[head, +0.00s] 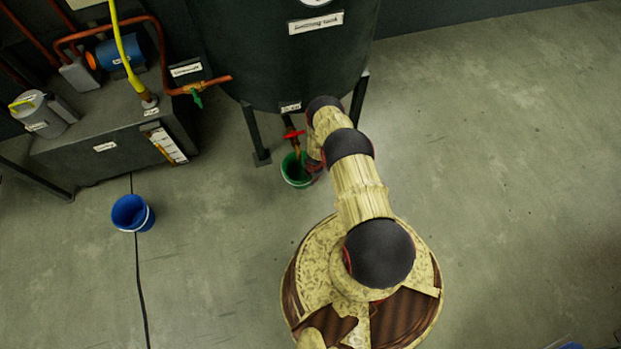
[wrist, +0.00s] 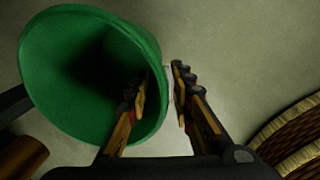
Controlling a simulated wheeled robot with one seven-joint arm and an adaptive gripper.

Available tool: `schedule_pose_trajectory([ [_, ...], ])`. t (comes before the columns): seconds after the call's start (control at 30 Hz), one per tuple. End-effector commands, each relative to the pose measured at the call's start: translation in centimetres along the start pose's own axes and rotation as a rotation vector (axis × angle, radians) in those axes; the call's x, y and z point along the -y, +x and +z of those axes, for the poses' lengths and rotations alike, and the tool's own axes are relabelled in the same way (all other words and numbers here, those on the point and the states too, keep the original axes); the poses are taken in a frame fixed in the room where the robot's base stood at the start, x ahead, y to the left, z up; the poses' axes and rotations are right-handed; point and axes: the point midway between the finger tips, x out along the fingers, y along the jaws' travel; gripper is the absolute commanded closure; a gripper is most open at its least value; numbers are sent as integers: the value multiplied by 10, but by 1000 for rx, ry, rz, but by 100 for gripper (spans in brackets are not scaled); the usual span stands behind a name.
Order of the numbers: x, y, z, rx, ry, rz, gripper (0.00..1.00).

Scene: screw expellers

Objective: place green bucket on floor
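The green bucket (head: 296,171) is under the red-handled tap of the dark tank in the head view, partly hidden by my arm. In the wrist view the bucket (wrist: 60,105) fills the left side, with its mouth towards the camera. My gripper (wrist: 160,92) straddles the bucket's rim. One finger is inside the mouth and the other is outside. A gap shows between the fingers, and the outer finger looks slightly apart from the wall. Whether the bucket hangs or rests on the floor cannot be told.
A large dark tank (head: 270,60) on legs stands behind the bucket. A blue bucket (head: 131,213) is on the floor (head: 500,170) at the left, beside a dark cable. A machine box (head: 105,125) with pipes stands at the back left.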

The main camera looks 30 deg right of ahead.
Motion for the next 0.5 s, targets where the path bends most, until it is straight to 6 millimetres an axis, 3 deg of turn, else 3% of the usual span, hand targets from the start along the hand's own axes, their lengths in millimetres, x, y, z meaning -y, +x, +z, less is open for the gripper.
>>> schedule_pose_trajectory([
  [0.03,-3,-16,2,2,1,2,77],
  [0.2,-3,-51,2,2,1,3,77],
  [0.5,-2,-95,1,1,1,2,77],
])
